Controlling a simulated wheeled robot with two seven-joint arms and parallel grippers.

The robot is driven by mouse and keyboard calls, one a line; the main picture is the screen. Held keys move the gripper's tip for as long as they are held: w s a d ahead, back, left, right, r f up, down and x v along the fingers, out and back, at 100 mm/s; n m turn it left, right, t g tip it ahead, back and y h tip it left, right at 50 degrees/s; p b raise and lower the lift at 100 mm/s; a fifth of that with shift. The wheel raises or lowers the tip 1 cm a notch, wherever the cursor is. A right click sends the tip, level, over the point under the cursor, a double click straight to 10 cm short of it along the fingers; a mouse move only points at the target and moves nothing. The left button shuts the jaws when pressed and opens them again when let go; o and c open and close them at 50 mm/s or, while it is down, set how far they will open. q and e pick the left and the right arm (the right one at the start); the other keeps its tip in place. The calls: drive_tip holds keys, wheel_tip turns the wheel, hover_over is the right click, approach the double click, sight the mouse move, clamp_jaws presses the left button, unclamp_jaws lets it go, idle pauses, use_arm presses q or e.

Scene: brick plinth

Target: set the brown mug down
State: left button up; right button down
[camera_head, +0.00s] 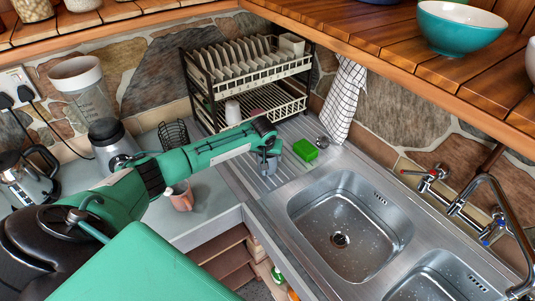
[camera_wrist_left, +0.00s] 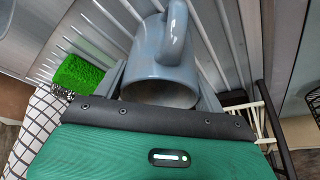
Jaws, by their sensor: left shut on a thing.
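My left gripper (camera_head: 268,150) is over the ribbed steel draining board (camera_head: 262,187), left of the sink. It is shut on a grey-blue mug (camera_wrist_left: 160,60), not a brown one; only a small part of this mug shows in the head view (camera_head: 269,166). In the left wrist view the mug sits between the fingers, its open rim facing the camera and its handle toward the top. I cannot tell whether it touches the board. A pinkish-brown mug (camera_head: 181,196) stands on the grey counter, under my left arm and apart from the gripper. My right gripper is not in view.
A dish rack (camera_head: 250,70) with plates stands behind the gripper. A green sponge (camera_head: 305,150) lies just right of it, near a hanging checked towel (camera_head: 344,97). The sink bowl (camera_head: 345,225) is to the right; a blender (camera_head: 108,145) stands left.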

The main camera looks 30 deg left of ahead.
use_arm(q)
drive_tip(key=o, duration=0.9)
drive_tip(key=shift+f, duration=0.1)
drive_tip(key=shift+o, duration=1.3)
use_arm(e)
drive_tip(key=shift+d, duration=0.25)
use_arm(q)
drive_tip(key=b+v, duration=0.3)
drive_tip(key=v, duration=0.9)
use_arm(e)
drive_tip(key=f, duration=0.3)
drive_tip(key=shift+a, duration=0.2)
use_arm(q)
drive_tip(key=shift+s, duration=0.1)
